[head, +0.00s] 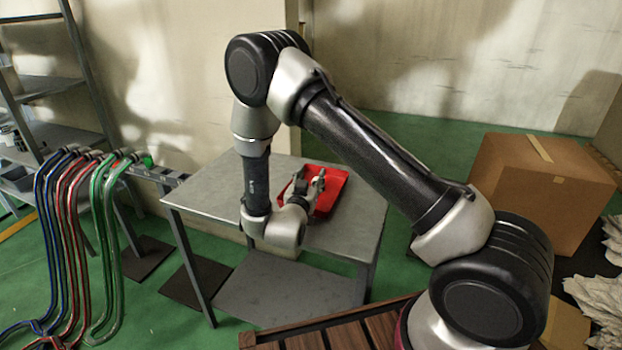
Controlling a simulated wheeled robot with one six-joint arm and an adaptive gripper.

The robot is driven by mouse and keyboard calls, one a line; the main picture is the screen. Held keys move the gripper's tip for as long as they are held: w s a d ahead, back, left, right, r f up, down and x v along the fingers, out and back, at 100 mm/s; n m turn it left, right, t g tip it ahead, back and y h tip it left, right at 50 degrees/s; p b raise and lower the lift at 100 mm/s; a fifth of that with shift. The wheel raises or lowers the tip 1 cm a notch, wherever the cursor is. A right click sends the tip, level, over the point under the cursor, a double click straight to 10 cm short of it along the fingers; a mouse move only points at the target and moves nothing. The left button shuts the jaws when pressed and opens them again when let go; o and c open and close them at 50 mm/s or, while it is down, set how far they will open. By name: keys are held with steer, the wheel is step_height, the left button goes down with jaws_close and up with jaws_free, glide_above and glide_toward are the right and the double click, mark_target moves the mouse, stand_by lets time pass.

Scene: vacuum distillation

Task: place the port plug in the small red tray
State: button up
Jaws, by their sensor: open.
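The small red tray (334,188) lies on the grey metal table (205,189), towards its back right. My gripper (317,178) is open and is at the left part of the tray in the picture, hiding some of it. I cannot tell whether the fingers touch the tray or are above it. I cannot make out a port plug in or near the gripper. A small green piece (148,161) sits at the right end of the row of hose fittings; I cannot tell whether it is the plug.
Blue, red and green hoses (76,220) hang from a rail at the left, beside a grey shelf rack (45,85). A large cardboard box (540,190) stands at the right. A brown slatted wooden surface (335,330) is in front. The table's left part is bare.

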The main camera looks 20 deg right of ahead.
steer(key=v, duration=1.1)
steer(key=shift+a+r, duration=0.15)
steer(key=shift+r, duration=0.05)
steer(key=shift+s, duration=0.15)
steer(key=w+r+g+y, duration=0.4)
steer(key=w+r+y, duration=0.45)
steer(key=r, duration=0.25)
steer(key=s+d+r+n+g+y, duration=0.1)
steer(key=s+d+r+n+y, duration=0.1)
steer(key=s+d+r, duration=0.3)
steer(key=s+d+r+n+g, duration=0.1)
steer(key=s+d+r+g, duration=0.1)
steer(key=s+d, duration=0.3)
steer(key=s+d+r+n+g+h, duration=0.1)
steer(key=s+d+r, duration=0.3)
steer(key=s, duration=0.9)
steer(key=s+d+r+n+g+h, duration=0.1)
steer(key=s+d+r+g, duration=0.1)
steer(key=s+d, duration=0.5)
steer(key=s+g, duration=0.1)
steer(key=s, duration=0.2)
steer(key=shift+d+r+n+g, duration=0.25)
steer(key=shift+r+n+g, duration=0.05)
steer(key=shift+r+n, duration=0.1)
